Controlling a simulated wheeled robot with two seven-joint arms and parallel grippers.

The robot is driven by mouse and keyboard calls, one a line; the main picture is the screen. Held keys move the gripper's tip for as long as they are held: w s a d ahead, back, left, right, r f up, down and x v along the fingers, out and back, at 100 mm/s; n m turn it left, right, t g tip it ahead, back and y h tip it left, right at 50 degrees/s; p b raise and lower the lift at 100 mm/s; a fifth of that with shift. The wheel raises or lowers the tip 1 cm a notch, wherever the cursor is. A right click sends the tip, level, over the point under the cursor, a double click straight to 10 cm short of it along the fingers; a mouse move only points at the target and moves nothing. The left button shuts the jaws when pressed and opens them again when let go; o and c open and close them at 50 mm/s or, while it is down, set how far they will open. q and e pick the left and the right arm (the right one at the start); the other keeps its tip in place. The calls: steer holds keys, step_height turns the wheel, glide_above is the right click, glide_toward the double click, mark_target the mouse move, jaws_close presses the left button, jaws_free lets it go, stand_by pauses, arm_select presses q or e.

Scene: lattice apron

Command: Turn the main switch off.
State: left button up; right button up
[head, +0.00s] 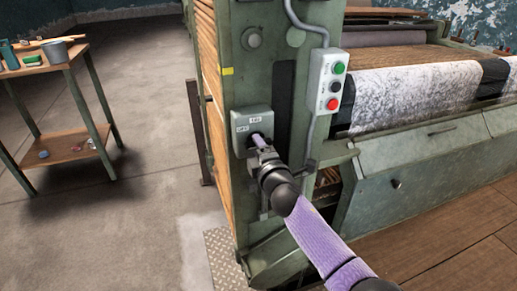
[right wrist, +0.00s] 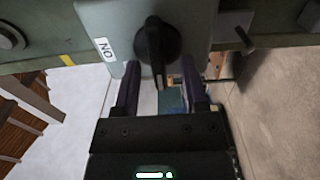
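The main switch is a grey-green box (head: 240,141) on the front of the machine's green post, with small white labels on its face. In the right wrist view its black rotary handle (right wrist: 155,45) shows, with the long end pointing down the picture toward my gripper. An "ON" label (right wrist: 106,49) is to the left of the handle there. My right gripper (head: 258,139) is at the switch and hides the handle in the head view. In the right wrist view its purple fingers (right wrist: 159,72) are apart, one on each side of the handle's end, with gaps showing. My left gripper is not in view.
A roller machine with patterned cloth (head: 415,95) is at the right.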

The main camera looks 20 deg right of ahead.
steer(key=s+p, duration=0.4)
steer(key=s, duration=0.6)
steer(key=shift+d, duration=0.15)
